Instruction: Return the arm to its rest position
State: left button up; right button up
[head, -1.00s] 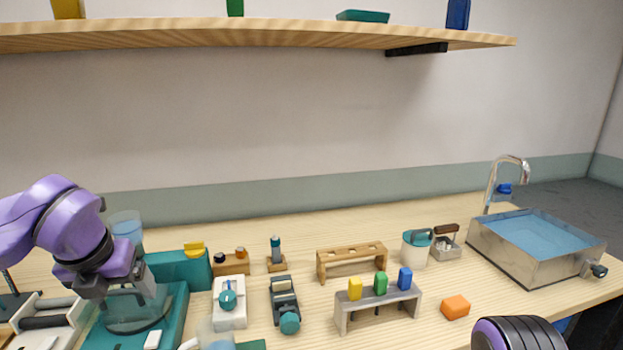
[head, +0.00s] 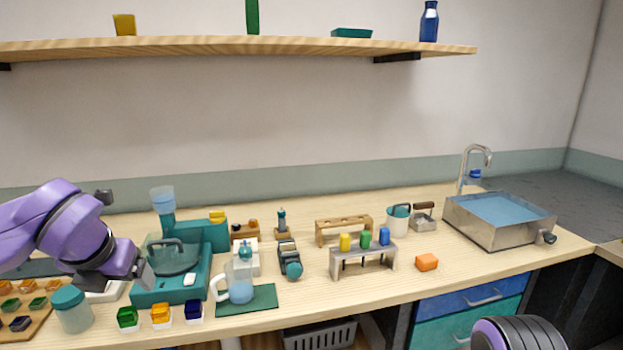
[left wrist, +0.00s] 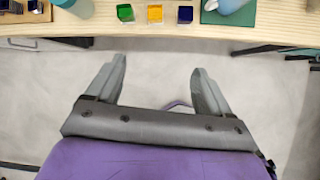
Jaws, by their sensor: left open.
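My left gripper (head: 146,277) is at the left of the head view, on the purple arm, in front of the teal machine's left side. In the left wrist view the left gripper (left wrist: 160,85) has its two grey fingers wide apart with nothing between them. It hangs over the floor, just off the table's front edge. My right gripper does not show; only a dark, purple-rimmed part of my body is at the bottom right of the head view.
Green, yellow and blue cubes (head: 160,313) stand at the table's front edge beside a jug (head: 240,283) on a green mat (head: 262,299). A teal-lidded jar (head: 74,312) is at the left. A grey rack (head: 362,262) and sink (head: 480,232) are farther right.

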pick_arm(q)
jog(key=w+f+m+t+y, duration=0.3)
jog(key=w+f+m+y, duration=0.15)
jog(key=f+m, duration=0.55)
jog(key=s+d+f+m+h, duration=0.15)
jog(key=f+m, duration=0.25)
jog(key=f, duration=0.4)
jog(key=s+d+f+m, duration=0.1)
jog(key=s+f+m, duration=0.2)
jog(key=f+m, duration=0.3)
jog(key=s+f+m+g, duration=0.2)
jog(key=s+f+m, duration=0.3)
jog(key=s+f, duration=0.6)
jog(key=s+f+m+g+h, duration=0.1)
jog(key=s+f+m+g, duration=0.2)
jog(key=s+f, duration=0.7)
jog(key=s+m, duration=0.2)
jog(key=s, duration=0.4)
jog(key=shift+a+f+g, duration=0.15)
jog(key=shift+f+g, duration=0.15)
jog(key=shift+f, duration=0.1)
jog(key=shift+s, duration=0.1)
